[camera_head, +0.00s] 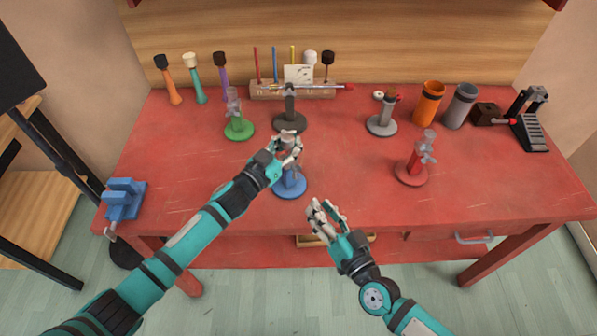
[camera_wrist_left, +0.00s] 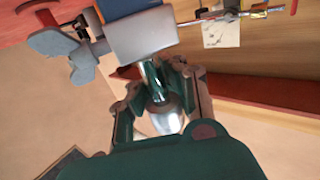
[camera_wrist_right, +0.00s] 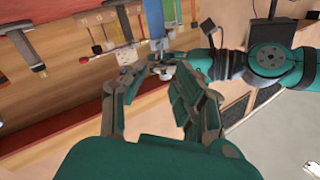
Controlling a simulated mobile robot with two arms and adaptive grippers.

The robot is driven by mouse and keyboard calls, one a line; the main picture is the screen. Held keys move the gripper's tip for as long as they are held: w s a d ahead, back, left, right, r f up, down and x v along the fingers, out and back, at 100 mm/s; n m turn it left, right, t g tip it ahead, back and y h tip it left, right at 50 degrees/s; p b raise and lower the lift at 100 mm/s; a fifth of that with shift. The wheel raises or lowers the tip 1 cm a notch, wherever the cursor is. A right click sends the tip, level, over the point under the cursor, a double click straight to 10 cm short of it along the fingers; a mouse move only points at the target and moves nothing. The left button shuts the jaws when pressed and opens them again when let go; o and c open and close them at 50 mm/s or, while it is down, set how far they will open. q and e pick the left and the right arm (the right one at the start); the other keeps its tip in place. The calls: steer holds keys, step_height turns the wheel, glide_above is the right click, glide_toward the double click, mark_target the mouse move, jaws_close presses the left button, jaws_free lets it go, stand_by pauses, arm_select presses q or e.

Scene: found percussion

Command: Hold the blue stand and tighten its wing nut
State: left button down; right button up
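The blue stand (camera_head: 290,187) stands on the red table near the front middle. My left gripper (camera_head: 289,150) is at its upper part, with a finger on each side of the shiny post (camera_wrist_left: 153,80). The fingers look closed on that post. The grey clamp block (camera_wrist_left: 140,36) and the grey wing nut (camera_wrist_left: 72,50) show beside my left gripper in the left wrist view. In the head view the wing nut is hard to make out behind the fingers. My right gripper (camera_head: 325,214) is open and empty, in front of the blue stand and to its right.
A green stand (camera_head: 239,128), a dark stand (camera_head: 290,120) with a rod, a grey stand (camera_head: 382,124) and a red stand (camera_head: 412,172) surround it. Orange (camera_head: 429,102) and grey (camera_head: 461,106) cups stand at the back right. The table (camera_head: 345,165) is clear right of the blue stand.

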mark_target(298, 175)
steer(key=x, duration=1.1)
steer(key=shift+w+a+f, duration=0.2)
steer(key=shift+w, duration=0.1)
jaws_close()
